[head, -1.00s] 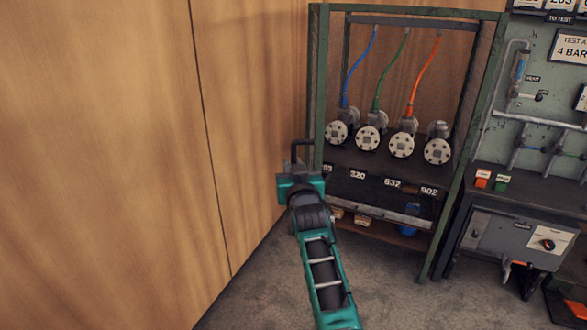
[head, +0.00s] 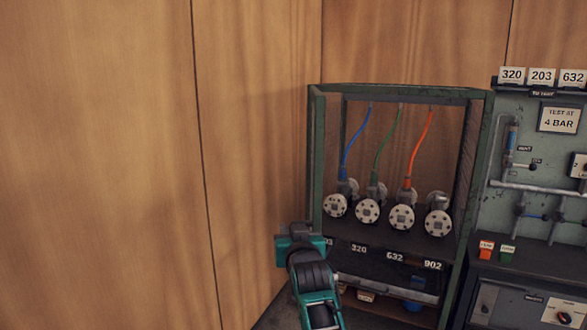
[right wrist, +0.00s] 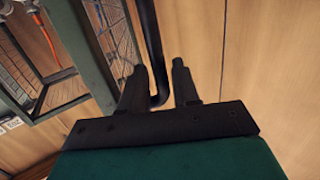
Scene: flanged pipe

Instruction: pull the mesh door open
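The mesh door's green frame (head: 316,160) forms the front of a cabinet at the centre of the head view; its fine mesh hardly shows there and the door looks shut. In the right wrist view, mesh (right wrist: 115,35) shows behind green posts. A black bar handle (right wrist: 152,45) runs down between the fingers of my right gripper (right wrist: 158,68), with a visible gap on each side. The gripper is open; contact with the handle cannot be seen. In the head view my right gripper (head: 298,236) is at the cabinet's left front edge and mostly hides the handle. My left gripper is out of view.
Inside the cabinet are several flanged fittings (head: 402,217) with blue, green and orange hoses, above numbered labels (head: 395,257). A wooden wall (head: 110,160) stands close on the left. A grey test panel (head: 535,145) stands on the right.

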